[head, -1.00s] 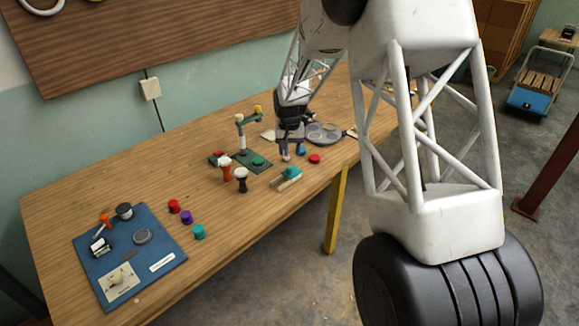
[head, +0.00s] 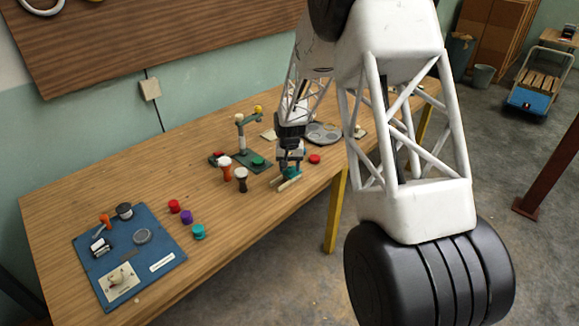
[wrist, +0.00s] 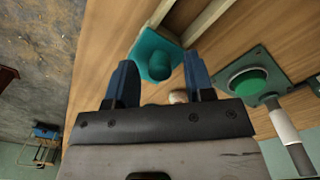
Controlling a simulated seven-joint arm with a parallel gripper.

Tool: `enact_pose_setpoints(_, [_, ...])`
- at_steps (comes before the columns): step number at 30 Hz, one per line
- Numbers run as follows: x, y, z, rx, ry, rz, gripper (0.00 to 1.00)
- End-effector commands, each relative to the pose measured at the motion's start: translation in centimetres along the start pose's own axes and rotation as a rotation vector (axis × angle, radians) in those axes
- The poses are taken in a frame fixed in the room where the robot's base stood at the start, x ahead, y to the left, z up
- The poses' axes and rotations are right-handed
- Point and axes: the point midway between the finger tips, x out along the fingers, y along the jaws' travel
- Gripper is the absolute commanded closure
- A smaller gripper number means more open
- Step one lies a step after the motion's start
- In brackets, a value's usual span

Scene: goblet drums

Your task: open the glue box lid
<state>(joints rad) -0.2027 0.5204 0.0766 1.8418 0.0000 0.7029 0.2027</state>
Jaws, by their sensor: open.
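A teal square piece with a round knob (head: 292,173) sits at the pale wooden strips (head: 288,184) near the table's front edge. I cannot tell for sure whether it is the glue box lid. In the wrist view the teal knobbed piece (wrist: 157,58) lies ahead of my fingertips, with two pale wooden strips (wrist: 207,22) beyond it. My gripper (head: 289,162) is above this piece, pointing down, and partly hides it. In the wrist view my gripper (wrist: 160,68) is open, its blue fingers either side of the knob's line, nothing held.
Two goblet drums (head: 241,177) stand just left of my gripper. Behind them is a green stand (head: 258,161) with an upright post. A red piece (head: 315,159) and a grey round tray (head: 322,132) lie to the right. A blue board (head: 150,270) with several items is at far left.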

Motion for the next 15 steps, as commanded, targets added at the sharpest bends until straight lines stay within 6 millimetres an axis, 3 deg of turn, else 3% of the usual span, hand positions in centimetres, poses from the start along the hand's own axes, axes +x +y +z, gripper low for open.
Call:
enact_pose_setpoints(6, [0.00,0.00,-0.01,0.000,0.000,0.000,0.53])
enact_pose_setpoints(15, [0.00,0.00,-0.01,0.000,0.000,0.000,0.99])
